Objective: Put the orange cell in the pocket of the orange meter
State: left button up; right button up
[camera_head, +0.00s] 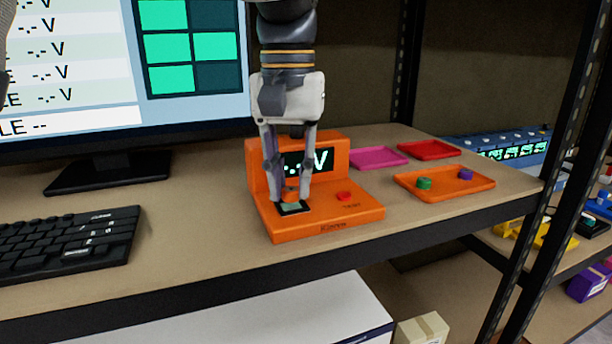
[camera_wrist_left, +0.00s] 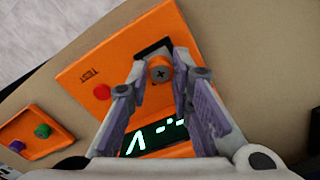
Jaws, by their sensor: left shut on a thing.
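The orange meter (camera_head: 325,218) sits on the bench, with a lit display (camera_head: 308,161) on its upright back and a red button (camera_head: 344,196) on its base. My left gripper (camera_head: 291,198) points down over the pocket, shut on the orange cell (camera_head: 291,193). In the left wrist view the cell (camera_wrist_left: 159,72) is round with a cross mark, between the fingertips, and covers part of the dark pocket (camera_wrist_left: 152,50). I cannot tell whether the cell touches the pocket floor. My right gripper is not in view.
An orange tray (camera_head: 445,194) with a green cell (camera_head: 424,183) and a purple cell (camera_head: 465,174) lies right of the meter. Behind it are empty magenta (camera_head: 376,164) and red (camera_head: 429,154) trays. A keyboard (camera_head: 68,240) and monitor stand (camera_head: 108,176) are at left.

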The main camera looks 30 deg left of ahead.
pick_arm(q)
jog(key=shift+f, duration=0.5)
jog(key=o, duration=0.9)
jog(key=shift+o, duration=0.2)
jog(key=shift+r, duration=0.1)
